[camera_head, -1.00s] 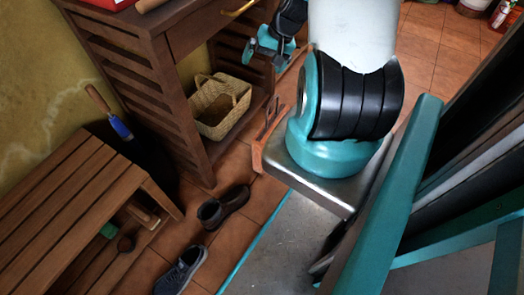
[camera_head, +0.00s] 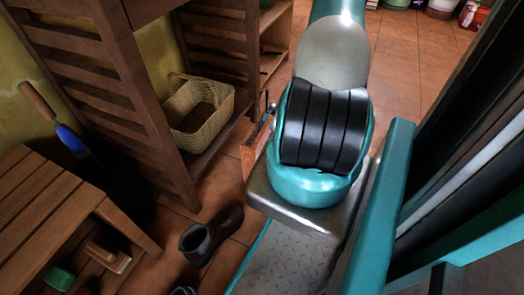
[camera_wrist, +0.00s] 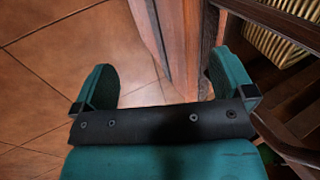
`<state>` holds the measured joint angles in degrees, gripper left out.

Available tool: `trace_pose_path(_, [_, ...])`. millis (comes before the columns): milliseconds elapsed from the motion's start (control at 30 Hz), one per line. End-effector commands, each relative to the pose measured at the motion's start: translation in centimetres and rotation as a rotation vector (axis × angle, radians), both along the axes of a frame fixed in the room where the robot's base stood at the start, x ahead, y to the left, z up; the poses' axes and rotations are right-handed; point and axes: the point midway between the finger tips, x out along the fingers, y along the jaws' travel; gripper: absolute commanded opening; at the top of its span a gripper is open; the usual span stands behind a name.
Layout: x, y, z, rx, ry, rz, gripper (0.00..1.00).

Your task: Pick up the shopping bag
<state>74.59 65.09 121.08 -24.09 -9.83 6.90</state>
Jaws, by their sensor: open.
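A woven straw bag with a handle (camera_head: 201,121), the only bag-like thing I see, stands upright on the low shelf of the wooden cabinet. Its woven side also shows at the top right in the wrist view (camera_wrist: 275,35). My gripper (camera_wrist: 163,78) is open and empty in the wrist view. The bag lies beyond and to the right of its right finger, apart from it. A wooden upright stands ahead between the fingers.
The wooden cabinet (camera_head: 130,110) has slatted sides close to the bag. A slatted bench (camera_head: 45,215), a blue-handled tool (camera_head: 70,138) and a dark shoe (camera_head: 210,235) are at left. Tiled floor (camera_head: 420,60) is open at the back.

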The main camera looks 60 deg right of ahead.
Motion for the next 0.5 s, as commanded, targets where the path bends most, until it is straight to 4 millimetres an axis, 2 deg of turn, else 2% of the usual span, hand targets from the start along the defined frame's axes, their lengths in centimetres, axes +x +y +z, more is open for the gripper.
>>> trace_pose_path(33, [1.1,0.1,-0.4,-0.003,0.000,0.006,1.00])
trace_pose_path(133, [2.5,0.2,-0.3,-0.002,-0.001,0.002,1.00])
trace_pose_path(433, [4.3,0.3,-0.1,0.000,-0.001,-0.001,1.00])
trace_pose_path(500, [4.6,0.3,-1.3,0.001,0.001,-0.003,1.00])
